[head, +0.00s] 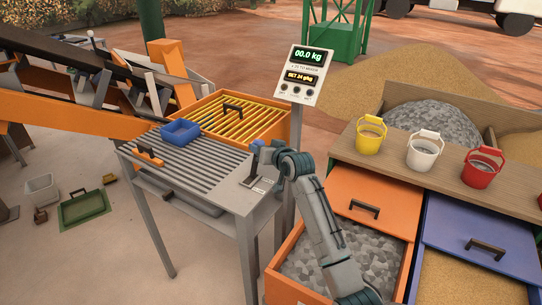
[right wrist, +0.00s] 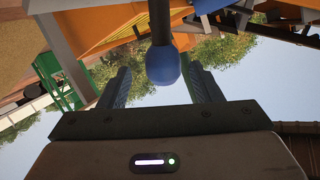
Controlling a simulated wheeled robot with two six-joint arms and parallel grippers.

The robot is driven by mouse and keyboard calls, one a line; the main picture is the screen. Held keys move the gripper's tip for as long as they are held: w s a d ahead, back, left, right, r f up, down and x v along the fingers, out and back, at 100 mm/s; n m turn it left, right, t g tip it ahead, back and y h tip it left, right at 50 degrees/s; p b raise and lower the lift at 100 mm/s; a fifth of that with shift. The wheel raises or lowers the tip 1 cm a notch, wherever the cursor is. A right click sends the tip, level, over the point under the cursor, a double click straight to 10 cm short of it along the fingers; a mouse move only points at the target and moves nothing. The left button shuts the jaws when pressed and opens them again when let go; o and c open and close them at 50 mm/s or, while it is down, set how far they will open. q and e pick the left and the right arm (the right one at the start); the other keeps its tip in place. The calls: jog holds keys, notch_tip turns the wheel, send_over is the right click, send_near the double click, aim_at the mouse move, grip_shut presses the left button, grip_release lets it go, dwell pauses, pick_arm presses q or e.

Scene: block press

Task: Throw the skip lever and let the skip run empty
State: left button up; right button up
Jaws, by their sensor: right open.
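The lever is a dark rod with a round blue knob (right wrist: 163,66), seen close up in the right wrist view. In the head view its dark lower part (head: 251,172) rises from a small plate at the right end of the grey slatted bench. My right gripper (head: 261,152) is at the lever's top. Its fingers (right wrist: 158,72) are open, one on each side of the knob, with gaps showing. I cannot tell for sure which container is the skip; an orange box with a yellow grate (head: 215,107) stands behind the bench. My left gripper is not in view.
A display post (head: 304,75) reading 00.0 kg stands behind my right arm. A blue tray (head: 180,132) sits on the slatted bench (head: 200,165). Yellow (head: 370,135), white (head: 424,150) and red (head: 482,167) buckets line a shelf. An open drawer of grey stones (head: 300,262) lies below my arm.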

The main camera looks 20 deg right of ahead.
jog(key=shift+b+v, duration=0.45)
jog(key=shift+v, duration=1.9)
